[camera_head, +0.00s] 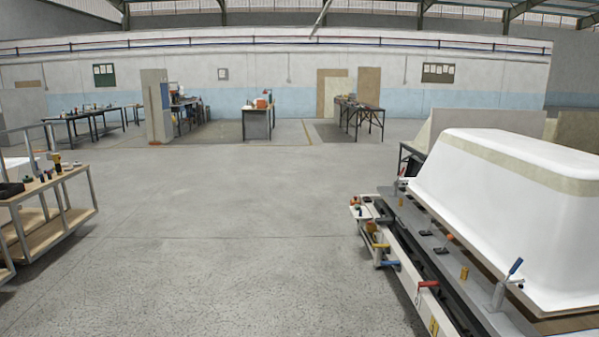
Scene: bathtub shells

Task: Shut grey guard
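I cannot tell for sure which thing is the grey guard. A long grey flat panel (440,258) runs along the near side of the bench at the right, beside a white bathtub shell (510,190) that lies upside down. Lever clamps with an orange-red knob (449,238) and a blue handle (515,267) stand along this panel. A pale grey upright panel (470,124) stands behind the shell, partly hidden by it. Neither of my grippers is in view.
A wooden-shelved trolley (55,225) with tools stands at the left. Handles, one red (428,284) and one blue (389,263), stick out from the bench's side. Work tables (358,112) stand far back. The concrete floor (220,230) between trolley and bench is clear.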

